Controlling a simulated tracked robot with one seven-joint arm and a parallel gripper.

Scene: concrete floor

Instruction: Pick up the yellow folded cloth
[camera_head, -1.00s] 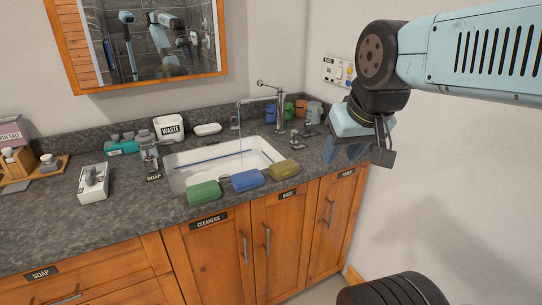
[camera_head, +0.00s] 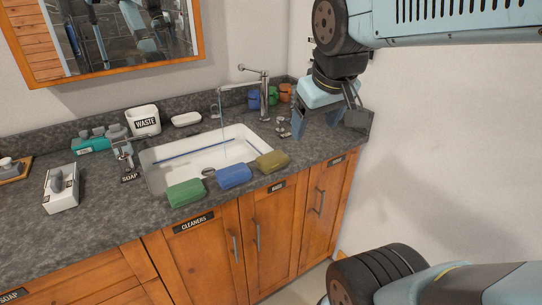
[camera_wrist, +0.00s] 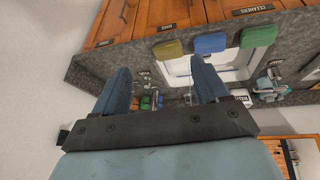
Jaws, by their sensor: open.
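The yellow folded cloth (camera_head: 272,162) lies at the front edge of the sink, at the right end of a row with a blue folded cloth (camera_head: 234,176) and a green folded cloth (camera_head: 186,193). In the wrist view the yellow cloth (camera_wrist: 168,49) shows beyond the fingers, left of the blue one (camera_wrist: 210,43) and the green one (camera_wrist: 258,35). My gripper (camera_head: 333,130) is above the right end of the counter, right of the yellow cloth and apart from it. Its fingers (camera_wrist: 160,88) are spread with nothing between them.
The white sink (camera_head: 160,172) has a tall faucet (camera_head: 264,95) with water running. Several coloured cups (camera_head: 270,95) stand behind it. A waste bin (camera_head: 144,120), a soap dispenser (camera_head: 122,152) and a white box (camera_head: 61,190) are on the left. Wooden cabinets (camera_head: 210,255) are below.

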